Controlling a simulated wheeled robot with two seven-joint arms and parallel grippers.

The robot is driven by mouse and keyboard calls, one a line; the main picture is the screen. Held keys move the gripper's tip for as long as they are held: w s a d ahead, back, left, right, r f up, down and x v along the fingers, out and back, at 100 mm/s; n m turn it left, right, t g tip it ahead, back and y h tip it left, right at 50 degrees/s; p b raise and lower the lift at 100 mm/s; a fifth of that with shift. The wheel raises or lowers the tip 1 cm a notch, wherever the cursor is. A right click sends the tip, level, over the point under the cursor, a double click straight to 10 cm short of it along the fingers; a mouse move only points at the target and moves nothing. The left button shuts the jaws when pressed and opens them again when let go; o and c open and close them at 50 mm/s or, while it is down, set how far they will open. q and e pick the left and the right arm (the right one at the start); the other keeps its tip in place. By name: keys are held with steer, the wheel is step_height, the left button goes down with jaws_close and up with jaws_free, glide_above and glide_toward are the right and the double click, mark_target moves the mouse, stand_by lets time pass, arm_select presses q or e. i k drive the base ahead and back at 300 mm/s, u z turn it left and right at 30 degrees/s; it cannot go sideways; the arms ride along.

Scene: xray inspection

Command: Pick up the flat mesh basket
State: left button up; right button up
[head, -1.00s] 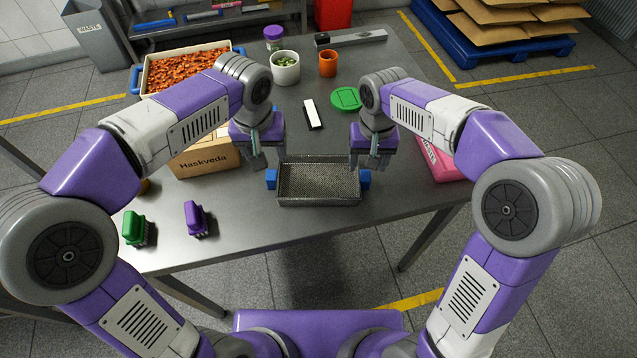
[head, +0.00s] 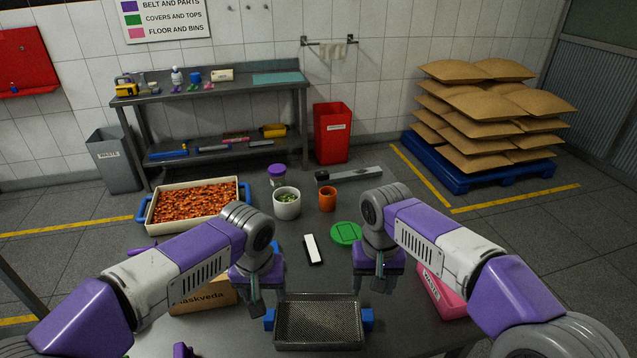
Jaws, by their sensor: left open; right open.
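The flat mesh basket (head: 318,325) lies on the grey metal table at the bottom middle of the head view. It is a shallow rectangular metal mesh tray with a blue handle on its left end (head: 269,319) and another on its right end (head: 367,319). My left gripper (head: 255,305) is open and points down near the basket's left end, behind the left handle. My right gripper (head: 376,285) is open and points down above and behind the right handle. Both appear empty and apart from the basket.
A cardboard box (head: 203,300) stands close left of my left gripper. A pink case (head: 440,290) lies to the right. Behind are a white and black block (head: 313,249), a green lid (head: 346,233), a white pot (head: 287,203), an orange cup (head: 328,199) and a food tray (head: 150,222).

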mark_target(305, 321)
steer(key=k, duration=1)
